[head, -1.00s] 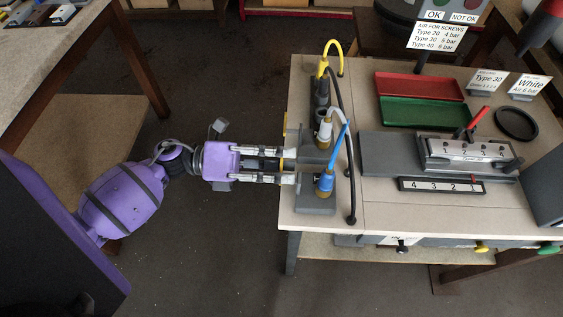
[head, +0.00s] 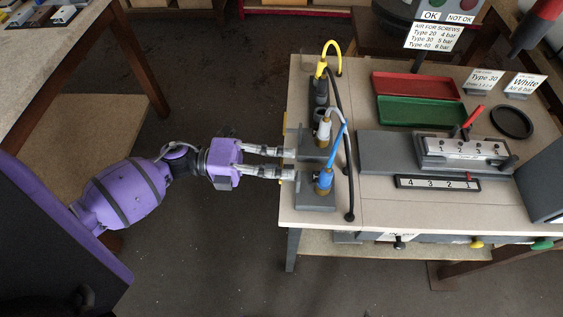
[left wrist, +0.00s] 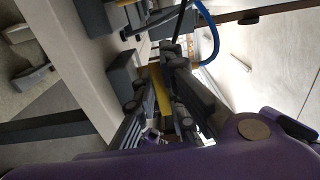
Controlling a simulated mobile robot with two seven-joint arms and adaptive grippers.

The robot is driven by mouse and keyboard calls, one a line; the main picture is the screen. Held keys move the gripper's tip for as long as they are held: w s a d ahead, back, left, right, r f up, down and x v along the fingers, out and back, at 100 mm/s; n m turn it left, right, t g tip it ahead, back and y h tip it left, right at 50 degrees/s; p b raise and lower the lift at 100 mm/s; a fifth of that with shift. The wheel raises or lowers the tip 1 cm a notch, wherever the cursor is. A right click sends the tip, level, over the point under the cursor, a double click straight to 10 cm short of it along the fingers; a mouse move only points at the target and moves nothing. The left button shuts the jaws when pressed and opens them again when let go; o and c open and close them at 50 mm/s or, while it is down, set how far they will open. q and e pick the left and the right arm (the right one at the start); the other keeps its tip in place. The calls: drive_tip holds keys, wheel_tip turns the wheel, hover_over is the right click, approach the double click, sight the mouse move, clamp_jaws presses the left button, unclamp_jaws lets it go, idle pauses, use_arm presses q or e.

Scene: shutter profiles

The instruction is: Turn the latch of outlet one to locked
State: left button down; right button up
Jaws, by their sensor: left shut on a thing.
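My left gripper (head: 289,164) reaches in from the left to the bench's left edge. A yellow bar, seemingly a latch lever (left wrist: 159,88), lies between its fingers in the left wrist view, and the gripper is shut on it. In the head view the fingers hide most of this lever. A grey block carries the hose fittings just beyond the fingertips: a blue one (head: 325,180), a white one (head: 323,132) and a yellow-hosed one (head: 321,90). I cannot read an outlet number or a locked mark. My right gripper is not in view.
The bench (head: 330,222) holds a red tray (head: 415,84), a green tray (head: 425,112), a numbered fixture (head: 465,150) and a number strip (head: 437,183). Hoses loop just past the fittings. The floor left of the bench is clear around my arm.

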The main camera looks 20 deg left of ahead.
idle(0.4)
use_arm(q)
drive_tip(key=c, duration=1.8)
unclamp_jaws()
drive_tip(key=v, duration=1.2)
